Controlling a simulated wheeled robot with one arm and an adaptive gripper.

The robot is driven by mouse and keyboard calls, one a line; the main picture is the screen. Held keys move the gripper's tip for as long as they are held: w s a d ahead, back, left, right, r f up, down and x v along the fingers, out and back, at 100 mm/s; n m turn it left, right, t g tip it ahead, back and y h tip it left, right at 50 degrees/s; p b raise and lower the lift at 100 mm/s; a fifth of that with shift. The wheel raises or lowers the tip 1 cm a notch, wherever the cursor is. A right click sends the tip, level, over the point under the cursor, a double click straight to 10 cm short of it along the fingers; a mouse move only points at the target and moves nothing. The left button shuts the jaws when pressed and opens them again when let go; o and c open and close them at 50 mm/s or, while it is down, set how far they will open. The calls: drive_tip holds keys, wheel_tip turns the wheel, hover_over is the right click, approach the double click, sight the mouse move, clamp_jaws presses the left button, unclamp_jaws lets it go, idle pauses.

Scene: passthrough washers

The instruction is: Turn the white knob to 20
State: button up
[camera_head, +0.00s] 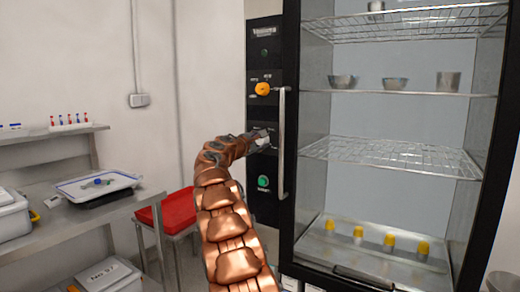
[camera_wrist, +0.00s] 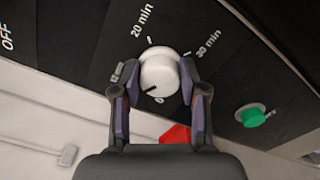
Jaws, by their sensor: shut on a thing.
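The white knob (camera_wrist: 160,70) sits on the black control panel in the wrist view, with a dark pointer line at its lower left, between the 0 below it and a partly hidden mark at its left. The 20 min label (camera_wrist: 142,20) is above left of the knob, and 30 min (camera_wrist: 209,44) is to its right. My gripper (camera_wrist: 158,76) is shut on the white knob, with one finger on each side. In the head view my gripper (camera_head: 257,138) is at the panel, largely covering the knob.
A green button (camera_wrist: 251,117) is right of the knob in the wrist view. In the head view an orange knob (camera_head: 263,89) is above my gripper. A vertical door handle (camera_head: 282,145) stands close to its right. A red container (camera_head: 172,211) is at the lower left.

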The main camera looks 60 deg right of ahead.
drive_tip(key=m+b, duration=0.2)
drive_tip(key=m, duration=0.1)
drive_tip(key=m+b, duration=0.1)
drive_tip(key=shift+f+m, duration=0.3)
drive_tip(key=m+b, duration=0.1)
drive_tip(key=m, duration=0.1)
drive_tip(key=shift+r+m, duration=0.15)
drive_tip(key=shift+m, duration=1.15)
drive_tip(key=shift+s+d, duration=0.1)
drive_tip(key=shift+m, duration=0.4)
